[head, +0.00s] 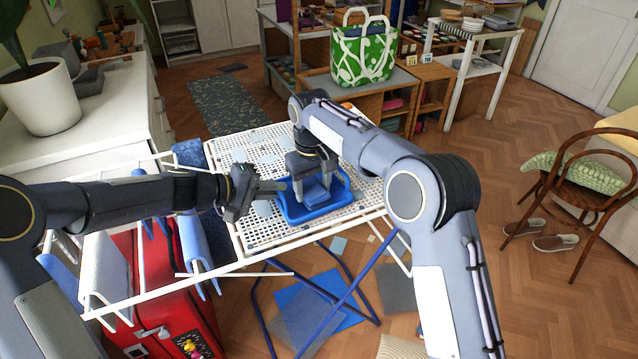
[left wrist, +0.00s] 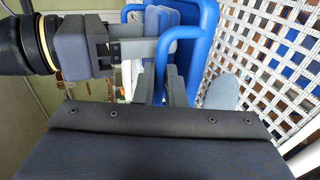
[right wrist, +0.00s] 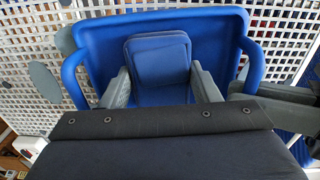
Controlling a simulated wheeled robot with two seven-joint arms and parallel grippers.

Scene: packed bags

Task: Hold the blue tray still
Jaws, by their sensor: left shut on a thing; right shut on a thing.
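The blue tray (head: 298,214) sits on a white perforated rack top (head: 262,232). It has a raised handle at each side, seen in the right wrist view (right wrist: 103,38). My left gripper (head: 280,186) reaches in from the left and is shut on the tray's left handle, which shows between its fingers in the left wrist view (left wrist: 165,60). My right gripper (head: 316,190) points down over the tray, shut on a smaller blue padded block (right wrist: 158,60). The block is inside the tray outline; whether it touches the tray floor I cannot tell.
Flat pale grey-blue pieces (head: 262,208) lie on the rack beside the tray. Blue cloths (head: 192,240) hang at the rack's left, above a red case (head: 150,290). A green patterned bag (head: 363,52) stands on a wooden unit behind. A chair (head: 600,165) is at right.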

